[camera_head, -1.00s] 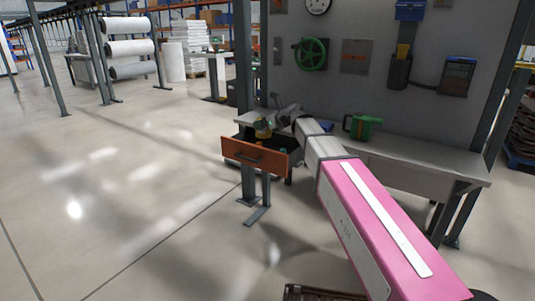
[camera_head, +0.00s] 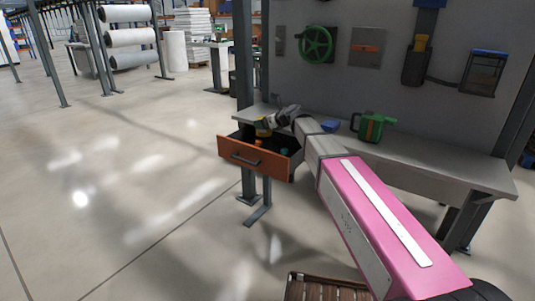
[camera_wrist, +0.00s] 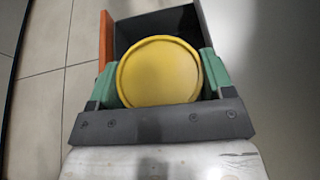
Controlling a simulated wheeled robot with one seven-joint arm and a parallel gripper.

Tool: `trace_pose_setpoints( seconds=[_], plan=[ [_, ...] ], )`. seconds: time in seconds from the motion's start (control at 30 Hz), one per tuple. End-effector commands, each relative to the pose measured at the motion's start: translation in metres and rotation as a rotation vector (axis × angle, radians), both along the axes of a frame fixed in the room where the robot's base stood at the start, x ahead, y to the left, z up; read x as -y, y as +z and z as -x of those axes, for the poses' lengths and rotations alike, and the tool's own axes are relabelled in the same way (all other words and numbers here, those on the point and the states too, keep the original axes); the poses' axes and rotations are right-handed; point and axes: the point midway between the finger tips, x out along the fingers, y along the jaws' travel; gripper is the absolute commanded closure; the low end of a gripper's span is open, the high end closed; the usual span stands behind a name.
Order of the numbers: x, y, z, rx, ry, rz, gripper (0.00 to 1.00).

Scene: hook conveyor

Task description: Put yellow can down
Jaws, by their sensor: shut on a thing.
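The yellow can (camera_wrist: 158,72) is between the two green fingers of my gripper (camera_wrist: 158,82) in the wrist view, with its round end facing the camera. My gripper is shut on it. In the head view the can (camera_head: 262,131) is small and partly hidden by my gripper (camera_head: 264,128), above the open orange drawer (camera_head: 252,157) under the workbench. In the wrist view the dark inside of the drawer (camera_wrist: 135,30) shows beyond the can. I cannot tell whether the can touches the drawer.
The grey workbench (camera_head: 435,172) stands against a panel with a green wheel (camera_head: 317,44). A green watering can (camera_head: 371,127) and a blue object (camera_head: 330,126) are on it. A wooden slatted thing (camera_head: 325,289) lies at the bottom. The floor at left is clear.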

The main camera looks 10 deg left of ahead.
Motion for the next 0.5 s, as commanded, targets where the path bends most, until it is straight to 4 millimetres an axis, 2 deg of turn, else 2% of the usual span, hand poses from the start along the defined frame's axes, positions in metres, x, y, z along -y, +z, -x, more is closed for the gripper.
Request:
trace_pose_setpoints(
  seconds=[0.27, 0.5],
  plan=[
    [0.0, -0.022, 0.0, -0.001, 0.0, 0.0, 0.61],
    [0.0, -0.06, 0.0, -0.002, -0.001, 0.0, 0.61]
  ],
)
